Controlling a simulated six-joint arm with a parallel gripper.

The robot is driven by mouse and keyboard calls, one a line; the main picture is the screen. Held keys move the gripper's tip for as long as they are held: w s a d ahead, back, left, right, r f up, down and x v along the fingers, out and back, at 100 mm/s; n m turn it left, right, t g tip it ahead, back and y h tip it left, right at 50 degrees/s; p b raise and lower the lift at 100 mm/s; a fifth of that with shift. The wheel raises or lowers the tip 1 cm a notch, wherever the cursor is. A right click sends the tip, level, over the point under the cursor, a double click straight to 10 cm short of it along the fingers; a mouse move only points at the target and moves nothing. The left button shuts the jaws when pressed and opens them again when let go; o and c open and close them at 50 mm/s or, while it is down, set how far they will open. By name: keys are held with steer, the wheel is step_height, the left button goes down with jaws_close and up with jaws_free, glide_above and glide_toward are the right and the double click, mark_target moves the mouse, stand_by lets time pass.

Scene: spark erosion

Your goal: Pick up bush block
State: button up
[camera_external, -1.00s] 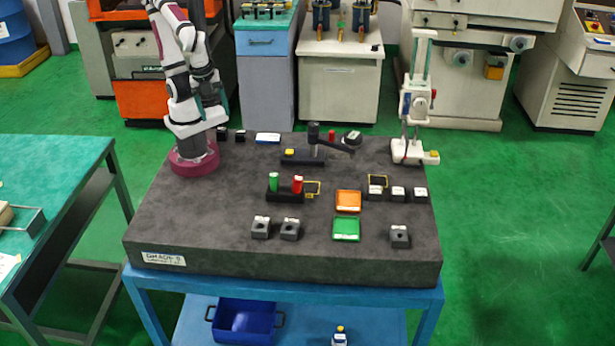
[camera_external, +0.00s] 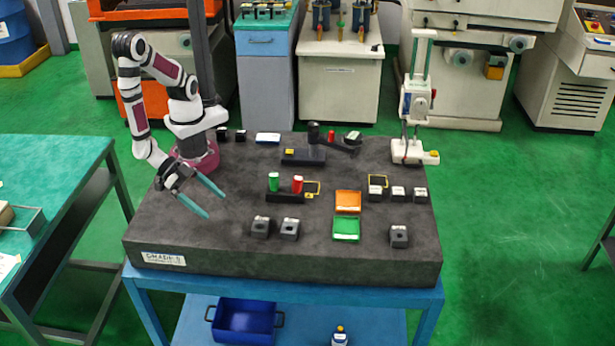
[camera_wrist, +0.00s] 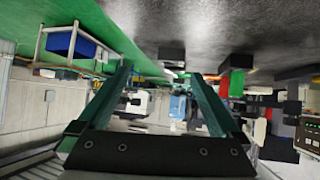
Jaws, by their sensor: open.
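Three grey blocks with a round hole stand on the dark stone slab: a left one (camera_external: 261,228) and a middle one (camera_external: 290,230) side by side near the front edge, and a third (camera_external: 398,236) at the front right. I cannot tell which of them is called the bush block. My gripper (camera_external: 216,206) is open and empty, its teal fingers pointing right above the slab's left part, apart from and left of the left block. In the wrist view my gripper (camera_wrist: 160,72) shows spread fingers with nothing between them.
A black holder with a green cylinder (camera_external: 273,182) and a red cylinder (camera_external: 297,184) stands behind the left blocks. An orange tray (camera_external: 348,202) and a green tray (camera_external: 346,229) lie right of centre. A white stand (camera_external: 412,110) is at the back right. The slab's left front is clear.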

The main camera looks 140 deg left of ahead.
steer(key=shift+a+n+t+y, duration=0.35)
steer(key=shift+a+y, duration=0.55)
steer(key=shift+a, duration=0.35)
glide_toward(264, 226)
steer(key=x, duration=0.2)
steer(key=shift+w+a+f, duration=0.25)
steer(key=x, duration=0.6)
steer(key=shift+w, duration=0.15)
steer(key=shift+r, duration=0.1)
jaws_close()
